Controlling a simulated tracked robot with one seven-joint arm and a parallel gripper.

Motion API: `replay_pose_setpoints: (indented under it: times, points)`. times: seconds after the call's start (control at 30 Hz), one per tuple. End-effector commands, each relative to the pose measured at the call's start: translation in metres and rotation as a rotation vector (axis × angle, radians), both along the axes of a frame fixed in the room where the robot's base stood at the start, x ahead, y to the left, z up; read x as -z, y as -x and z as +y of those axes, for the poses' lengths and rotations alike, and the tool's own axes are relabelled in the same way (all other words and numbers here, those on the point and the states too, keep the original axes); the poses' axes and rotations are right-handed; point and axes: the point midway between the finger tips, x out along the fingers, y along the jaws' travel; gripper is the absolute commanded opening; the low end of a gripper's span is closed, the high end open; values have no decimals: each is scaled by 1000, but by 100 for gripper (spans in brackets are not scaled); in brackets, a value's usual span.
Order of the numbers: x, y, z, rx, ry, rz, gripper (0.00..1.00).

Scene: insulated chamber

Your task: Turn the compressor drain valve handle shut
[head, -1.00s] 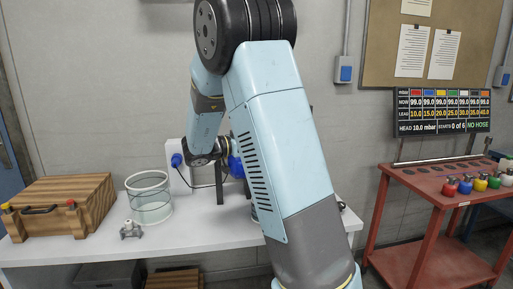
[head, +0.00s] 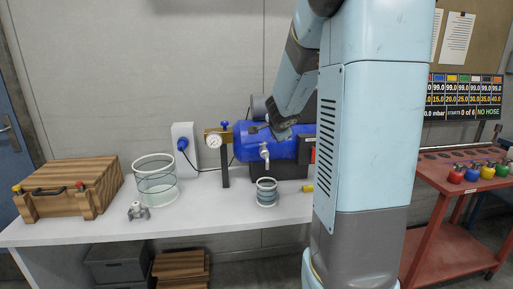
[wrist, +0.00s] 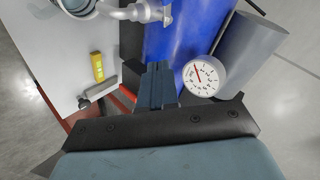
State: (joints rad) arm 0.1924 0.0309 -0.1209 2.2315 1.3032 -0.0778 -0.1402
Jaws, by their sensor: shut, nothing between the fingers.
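The blue compressor tank (head: 283,147) lies on the white bench, partly hidden by my arm. A silver drain valve (head: 264,152) hangs at its front, above a small glass jar (head: 266,193). In the wrist view the valve's metal pipework (wrist: 140,12) shows at the top, cut by the frame edge. I cannot tell its handle's angle clearly. My gripper's fingers (wrist: 158,84) are shut and empty, in front of the blue tank and apart from the valve. In the head view my gripper is small and dark against the tank.
A yellow piece (head: 307,188) lies on the bench. A large glass jar (head: 155,181) and wooden box (head: 70,188) stand left. A red cart (head: 455,228) stands right.

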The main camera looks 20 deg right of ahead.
Motion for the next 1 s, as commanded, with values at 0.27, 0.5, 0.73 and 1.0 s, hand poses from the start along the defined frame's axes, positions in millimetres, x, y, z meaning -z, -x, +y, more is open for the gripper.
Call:
replay_pose_setpoints:
  times: [0.27, 0.5, 0.73, 1.0]
  points:
    - [-4, 38, 27, -136, -283, 2, 0]
    - [-4, 49, 39, -176, -367, 18, 0]
    - [11, 34, 41, -177, -370, 20, 0]
    - [38, 6, 43, -176, -369, 20, 0]
